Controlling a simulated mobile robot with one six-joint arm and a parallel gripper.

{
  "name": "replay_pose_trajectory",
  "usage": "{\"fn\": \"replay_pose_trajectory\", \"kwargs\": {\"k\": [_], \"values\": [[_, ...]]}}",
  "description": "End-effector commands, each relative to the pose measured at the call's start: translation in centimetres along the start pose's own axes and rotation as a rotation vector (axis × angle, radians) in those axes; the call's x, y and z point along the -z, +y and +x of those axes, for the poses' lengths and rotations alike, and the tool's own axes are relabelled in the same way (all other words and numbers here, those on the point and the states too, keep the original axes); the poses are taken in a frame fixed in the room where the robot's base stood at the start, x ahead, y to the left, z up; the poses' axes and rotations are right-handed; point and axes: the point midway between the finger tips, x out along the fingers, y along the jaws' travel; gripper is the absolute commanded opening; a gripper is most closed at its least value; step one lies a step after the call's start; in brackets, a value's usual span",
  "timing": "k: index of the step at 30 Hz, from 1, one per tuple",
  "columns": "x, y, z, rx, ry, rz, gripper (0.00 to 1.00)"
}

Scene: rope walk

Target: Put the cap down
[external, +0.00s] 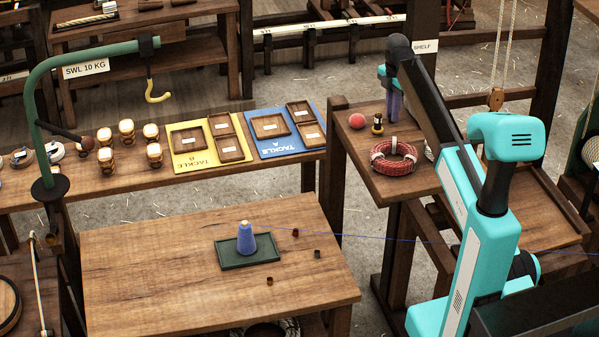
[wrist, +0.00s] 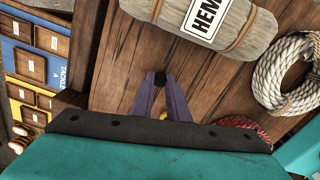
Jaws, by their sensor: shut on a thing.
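My gripper (external: 395,118) is over the shelf table at the right, its purple fingers pointing down. In the wrist view the fingers (wrist: 161,82) are closed on a small black piece (wrist: 160,79), which looks like the cap. It is mostly hidden between the tips, and I cannot tell whether it touches the wood below. A small black and yellow bottle (external: 377,124) stands upright on the shelf table, just left of the fingers. A bit of yellow (wrist: 163,115) shows between the fingers in the wrist view.
The shelf table (external: 384,183) also holds a red ball (external: 357,121), a red rope coil (external: 393,155), a pale rope coil (wrist: 290,75) and a labelled bale (wrist: 215,20). A blue cone (external: 246,242) stands on a green tray on the front table, near several small dark pieces.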

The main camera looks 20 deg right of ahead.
Motion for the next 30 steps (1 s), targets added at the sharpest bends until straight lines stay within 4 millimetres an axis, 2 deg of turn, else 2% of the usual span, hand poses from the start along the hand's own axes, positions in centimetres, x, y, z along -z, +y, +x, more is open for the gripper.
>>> {"fn": "replay_pose_trajectory", "kwargs": {"k": [3, 4, 6, 7, 21, 30], "values": [[0.0, 0.0, 0.3, 0.000, 0.000, 0.000, 0.00], [0.0, 0.0, 0.2, 0.000, 0.000, 0.000, 0.19], [0.0, 0.0, 0.2, 0.000, 0.000, 0.000, 0.31], [0.0, 0.0, 0.2, 0.000, 0.000, 0.000, 0.33], [0.0, 0.1, -0.3, 0.000, 0.000, 0.000, 0.33], [0.0, 0.2, -3.1, -0.002, -0.001, 0.000, 0.33]]}}
